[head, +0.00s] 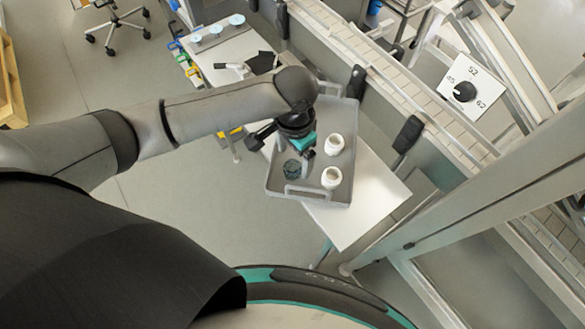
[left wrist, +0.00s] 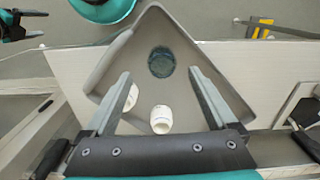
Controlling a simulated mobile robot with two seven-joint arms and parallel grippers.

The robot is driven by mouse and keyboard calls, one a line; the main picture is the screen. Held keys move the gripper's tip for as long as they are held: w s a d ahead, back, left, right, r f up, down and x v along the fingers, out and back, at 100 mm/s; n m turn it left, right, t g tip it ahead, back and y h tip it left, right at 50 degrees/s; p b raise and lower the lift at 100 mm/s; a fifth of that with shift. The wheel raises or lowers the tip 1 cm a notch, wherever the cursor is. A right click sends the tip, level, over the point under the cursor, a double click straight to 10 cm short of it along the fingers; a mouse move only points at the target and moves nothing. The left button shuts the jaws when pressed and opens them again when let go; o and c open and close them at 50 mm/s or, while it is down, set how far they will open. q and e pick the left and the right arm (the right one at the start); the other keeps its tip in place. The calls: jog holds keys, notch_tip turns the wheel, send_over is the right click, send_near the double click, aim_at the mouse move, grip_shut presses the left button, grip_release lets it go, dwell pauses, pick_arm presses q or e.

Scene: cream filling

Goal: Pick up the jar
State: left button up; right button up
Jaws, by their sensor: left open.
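Two white jars stand upright in a grey tray (head: 345,112), one farther back (head: 334,144) and one nearer the front edge (head: 331,177). A dark teal, see-through round jar (head: 293,169) stands in the tray's left front part. My left gripper (head: 307,154) is over the tray, close to the teal jar and left of the white ones. In the left wrist view, its fingers (left wrist: 160,74) are spread apart with nothing clasped. There the teal jar (left wrist: 161,62) is just beyond the fingertips, and one white jar (left wrist: 161,119) shows between the fingers. Another white jar (left wrist: 131,97) is partly hidden by the left finger.
The tray rests on a white table (head: 365,205), whose front right part is bare. A conveyor (head: 420,100) with a railing runs along the right. Open floor (head: 210,210) lies to the left.

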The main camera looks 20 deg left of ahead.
aim_at(293, 167)
pick_arm(q)
notch_tip(293, 167, down, 5)
jog(key=shift+w+a+f+b, duration=0.1)
jog(key=shift+a+b, duration=0.05)
jog(key=shift+b, duration=0.3)
jog(key=shift+c, duration=0.2)
jog(key=c, duration=1.4)
